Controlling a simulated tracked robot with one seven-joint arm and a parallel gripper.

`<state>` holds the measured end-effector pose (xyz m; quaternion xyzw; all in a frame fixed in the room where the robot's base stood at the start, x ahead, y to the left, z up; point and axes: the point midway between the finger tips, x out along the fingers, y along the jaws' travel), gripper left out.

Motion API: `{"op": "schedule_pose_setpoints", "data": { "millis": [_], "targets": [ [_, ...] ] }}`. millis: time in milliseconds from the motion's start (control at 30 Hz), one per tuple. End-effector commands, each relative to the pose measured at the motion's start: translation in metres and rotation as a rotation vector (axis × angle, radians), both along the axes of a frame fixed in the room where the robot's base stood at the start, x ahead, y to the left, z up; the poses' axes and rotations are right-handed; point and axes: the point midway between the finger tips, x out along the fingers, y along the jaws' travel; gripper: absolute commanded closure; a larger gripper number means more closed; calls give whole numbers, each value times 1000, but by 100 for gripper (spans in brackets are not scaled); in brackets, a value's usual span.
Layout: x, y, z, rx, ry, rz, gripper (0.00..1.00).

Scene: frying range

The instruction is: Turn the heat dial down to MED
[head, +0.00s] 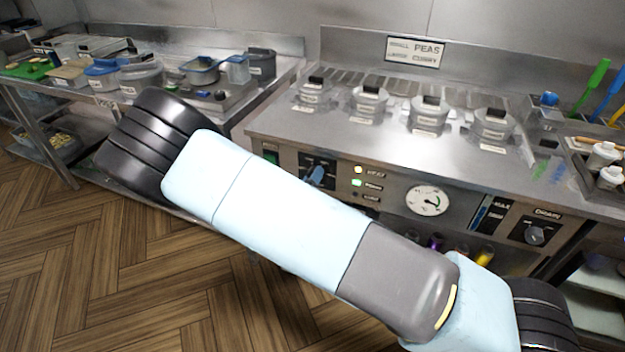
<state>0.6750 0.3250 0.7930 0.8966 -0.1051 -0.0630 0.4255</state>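The front panel of the range carries a dial with a blue handle (316,175) on a dark plate, left of the indicator lights. Its handle looks tilted, leaning up and to the right. The lettering around it is too small to read, so I cannot tell which mark it points at. A second dark knob (534,236) sits at the right of the panel under a small label. I cannot read for certain which one is the heat dial. My arm crosses the picture in front of the range, hiding the panel's lower part. My gripper is not in view.
A round white gauge (428,200) and lit yellow and green lights (357,183) sit between the dials. Several lidded pots (368,103) stand on the range top. A side table (172,88) with containers stands at left. The wooden floor (120,280) at lower left is clear.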

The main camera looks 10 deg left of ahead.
Motion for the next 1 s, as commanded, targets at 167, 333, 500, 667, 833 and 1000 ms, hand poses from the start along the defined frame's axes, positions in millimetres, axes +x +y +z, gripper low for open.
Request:
{"op": "schedule_pose_setpoints", "data": {
  "millis": [167, 333, 500, 667, 833, 1000],
  "targets": [
    [0, -1, 0, 0, 0, -1, 28],
    [0, -2, 0, -1, 0, -3, 24],
    [-3, -1, 0, -1, 1, -4, 24],
    [-19, 3, 0, -1, 0, -1, 24],
    [-50, 11, 1, -2, 2, -2, 24],
    [-83, 20, 1, 0, 1, -1, 24]
  ]
}}
